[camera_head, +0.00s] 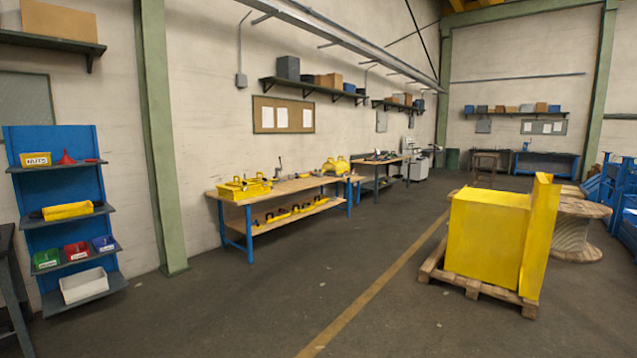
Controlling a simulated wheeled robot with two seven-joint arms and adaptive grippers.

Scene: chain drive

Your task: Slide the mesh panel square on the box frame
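On the wooden workbench (295,186) with blue legs, a low yellow box-like piece (243,188) sits near the left end. It may be the box frame, but it is small and far off. I cannot make out a mesh panel on it or tell whether one lies square. A rounded yellow housing (336,165) stands at the far end of the same bench. Neither of my grippers shows in the head view.
A large yellow guard (488,238) stands on a wooden pallet (470,284) at right, beside a cable drum (577,235). A blue shelf rack (60,172) with bins stands at left. Open floor (330,270) with a yellow line lies between.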

